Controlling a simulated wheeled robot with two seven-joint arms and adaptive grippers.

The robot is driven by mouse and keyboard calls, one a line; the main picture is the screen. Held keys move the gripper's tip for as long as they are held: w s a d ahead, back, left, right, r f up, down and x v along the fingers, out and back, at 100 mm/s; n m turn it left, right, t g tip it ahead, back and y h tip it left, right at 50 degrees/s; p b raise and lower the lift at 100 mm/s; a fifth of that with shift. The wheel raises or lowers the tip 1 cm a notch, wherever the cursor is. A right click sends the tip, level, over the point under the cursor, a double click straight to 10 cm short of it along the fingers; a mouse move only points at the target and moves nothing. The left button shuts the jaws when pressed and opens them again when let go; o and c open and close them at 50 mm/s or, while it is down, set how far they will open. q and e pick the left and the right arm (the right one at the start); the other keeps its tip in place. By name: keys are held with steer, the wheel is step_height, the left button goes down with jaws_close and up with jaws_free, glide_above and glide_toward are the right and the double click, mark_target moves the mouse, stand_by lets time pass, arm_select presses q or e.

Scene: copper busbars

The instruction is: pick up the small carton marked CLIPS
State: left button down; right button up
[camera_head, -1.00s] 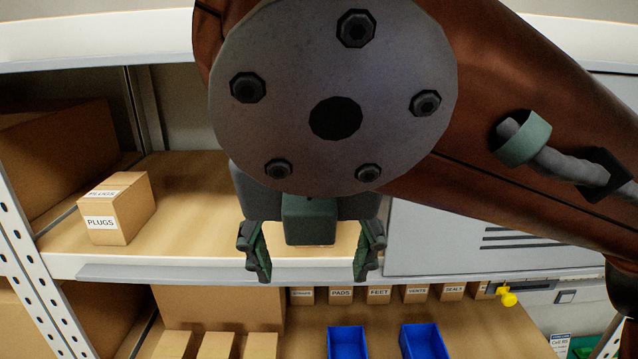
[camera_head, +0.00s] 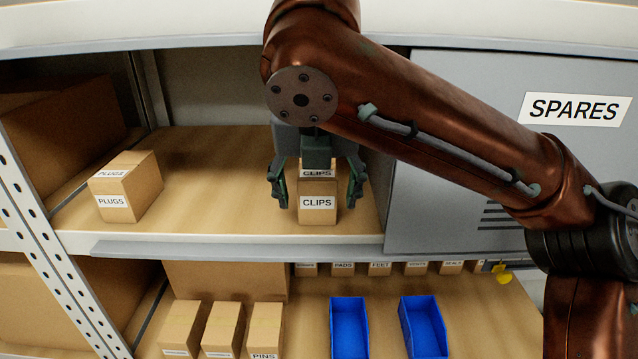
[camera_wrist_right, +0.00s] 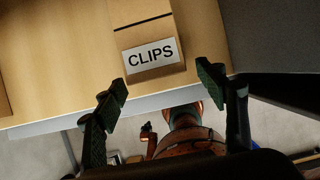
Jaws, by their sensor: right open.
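The small carton marked CLIPS (camera_head: 317,205) stands upright on the wooden upper shelf, near its front edge. In the head view my right gripper (camera_head: 316,190) is open, with one finger on each side of the carton. Its palm hides part of the carton's top. In the right wrist view the CLIPS carton (camera_wrist_right: 147,40) is at the top centre, beyond the open fingertips (camera_wrist_right: 163,86). I see no contact between the fingers and the carton. My left gripper does not show.
A carton marked PLUGS (camera_head: 125,187) stands to the left on the same shelf. A grey SPARES cabinet (camera_head: 455,215) borders the shelf on the right. Below are several small cartons and two blue bins (camera_head: 349,330). Bare shelf (camera_head: 215,190) lies between PLUGS and CLIPS.

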steer(key=x, duration=0.2)
steer(key=shift+w+f, duration=0.2)
steer(key=shift+w, duration=0.05)
steer(key=shift+s, duration=0.15)
steer(key=shift+c, duration=0.4)
steer(key=c, duration=1.3)
steer(key=shift+c, duration=0.3)
